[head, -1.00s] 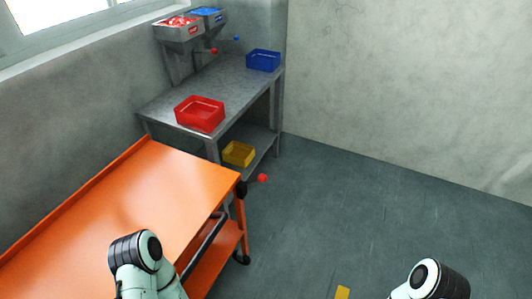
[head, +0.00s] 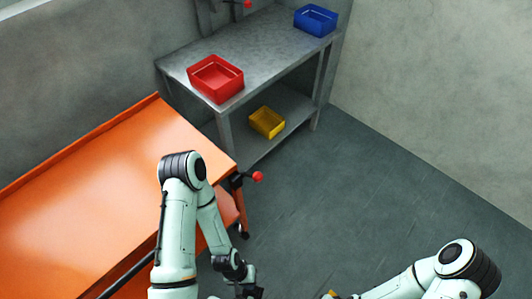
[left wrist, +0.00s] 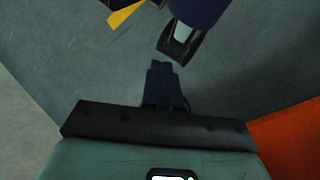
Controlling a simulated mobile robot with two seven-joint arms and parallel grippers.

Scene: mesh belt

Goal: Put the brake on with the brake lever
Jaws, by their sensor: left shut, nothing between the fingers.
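The brake lever with its red knob (head: 258,176) sticks out from a dark hub at the near right corner of the orange cart (head: 75,190). My left gripper (head: 250,292) is low at the bottom edge of the head view, below the lever and apart from it. In the left wrist view its dark fingers (left wrist: 162,72) are together with nothing between them, over grey floor. The lever does not show in that view. My right arm comes in at the lower right; its gripper is not clearly visible.
A grey metal table (head: 260,55) behind the cart bears a red bin (head: 215,80) and a blue bin (head: 316,20). A yellow bin (head: 267,122) is on its lower shelf. The floor (head: 350,190) right of the cart is clear. A yellow mark shows in the left wrist view (left wrist: 124,15).

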